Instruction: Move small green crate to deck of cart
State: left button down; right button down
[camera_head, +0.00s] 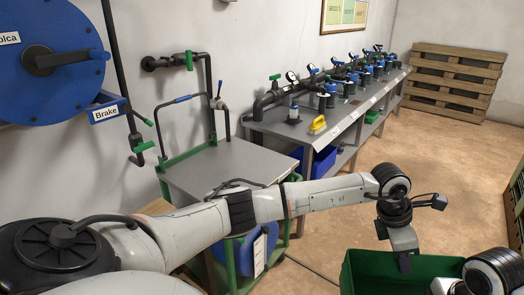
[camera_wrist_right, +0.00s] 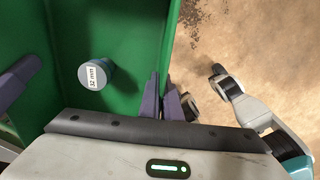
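The small green crate (camera_head: 365,275) is at the bottom right of the head view, cut off by the frame. The right wrist view looks into the crate (camera_wrist_right: 125,30); a grey cylinder (camera_wrist_right: 95,75) marked "32 mm" stands inside. My left gripper (camera_head: 404,264) points down at the crate's far rim; its finger opening is hidden. In the head view my right arm covers part of the crate. The cart's grey deck (camera_head: 215,160), with green frame and handle, is left of centre, partly behind my left arm.
The deck's visible top is clear. A blue container (camera_head: 262,240) sits under it. Floor is free right of the bench.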

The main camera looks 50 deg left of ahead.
aim_at(224, 175)
jog(key=u, duration=0.2)
jog(key=i, duration=1.25)
jog(key=u, duration=0.8)
jog(key=i, duration=0.85)
jog(key=u, duration=1.45)
jog(key=i, duration=0.75)
jog(key=u, duration=0.6)
